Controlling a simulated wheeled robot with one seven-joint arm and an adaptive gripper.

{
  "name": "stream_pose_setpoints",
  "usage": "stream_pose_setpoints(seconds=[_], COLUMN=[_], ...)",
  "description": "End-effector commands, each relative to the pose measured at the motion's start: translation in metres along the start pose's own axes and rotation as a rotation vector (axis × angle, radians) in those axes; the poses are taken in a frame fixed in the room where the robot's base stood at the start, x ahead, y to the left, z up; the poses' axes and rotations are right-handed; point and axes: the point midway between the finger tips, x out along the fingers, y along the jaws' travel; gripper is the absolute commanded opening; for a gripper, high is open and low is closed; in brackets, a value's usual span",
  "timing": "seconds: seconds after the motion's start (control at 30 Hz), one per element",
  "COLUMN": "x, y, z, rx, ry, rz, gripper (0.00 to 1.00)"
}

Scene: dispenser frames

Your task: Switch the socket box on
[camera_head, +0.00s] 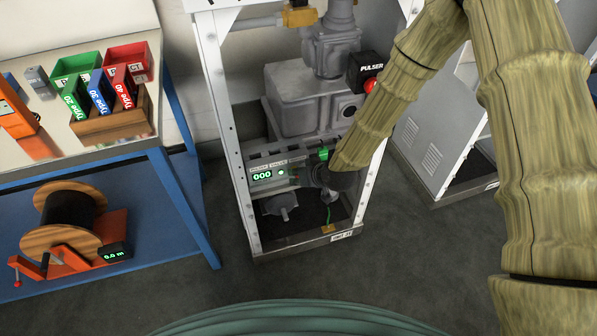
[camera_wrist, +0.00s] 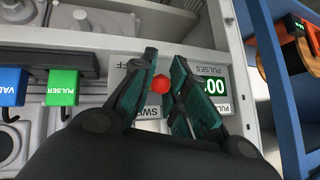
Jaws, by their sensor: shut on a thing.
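The socket box (camera_head: 268,159) is a grey panel low in the white frame, with a green "000" display (camera_head: 262,176). In the wrist view the "PULSES" display (camera_wrist: 213,86) is right of my gripper. A red switch knob (camera_wrist: 161,84) sits between the fingertips of my gripper (camera_wrist: 164,68), which is shut on it. Labels reading partly "SW" and "OFF" show beside the knob. In the head view my gripper (camera_head: 305,175) is at the panel front, and the knob's setting is hard to make out.
A green "PULSER" plug (camera_wrist: 62,88) and a blue plug (camera_wrist: 12,86) sit in a black strip left of the gripper. White frame posts (camera_head: 222,115) flank the panel. A blue-framed bench (camera_head: 180,180) stands at left, and the grey floor (camera_head: 330,275) in front is clear.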

Motion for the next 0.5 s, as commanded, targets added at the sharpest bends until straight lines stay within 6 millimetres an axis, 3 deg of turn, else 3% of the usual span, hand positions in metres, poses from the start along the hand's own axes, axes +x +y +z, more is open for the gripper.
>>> stream_pose_setpoints(seconds=[0.5], x=[-0.0007], y=[-0.0013], z=[-0.0017], rx=[0.016], ry=[-0.066], rz=[0.004], gripper=[0.0])
